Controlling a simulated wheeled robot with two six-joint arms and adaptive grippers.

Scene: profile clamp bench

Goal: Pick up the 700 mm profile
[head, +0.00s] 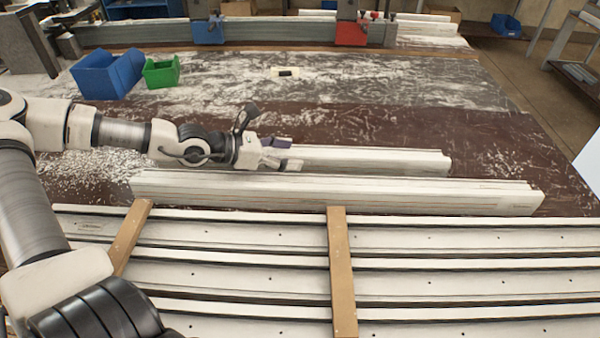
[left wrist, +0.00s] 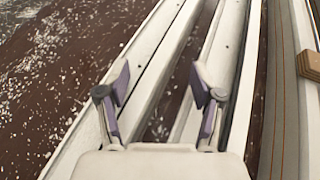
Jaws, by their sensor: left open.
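Two pale profiles lie side by side on the dark bench in the head view. The shorter profile (head: 385,158) is behind, and the longer profile (head: 340,190) is in front. I cannot read a length on either. My left gripper (head: 282,154) is at the left part of the shorter profile and hides its left end. In the left wrist view the left gripper (left wrist: 160,88) has its two fingers wide apart, with nothing held. Pale lengthwise strips (left wrist: 143,48) run beneath and beside them. I cannot tell the finger height above the profile. My right gripper is out of view.
Long pale rails (head: 230,254) lie in front, crossed by wooden battens (head: 341,270). A blue bin (head: 105,75) and green bin (head: 161,72) stand back left. Blue (head: 207,30) and red (head: 351,33) clamps are at the back. The bench middle (head: 400,90) has shavings and much free room.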

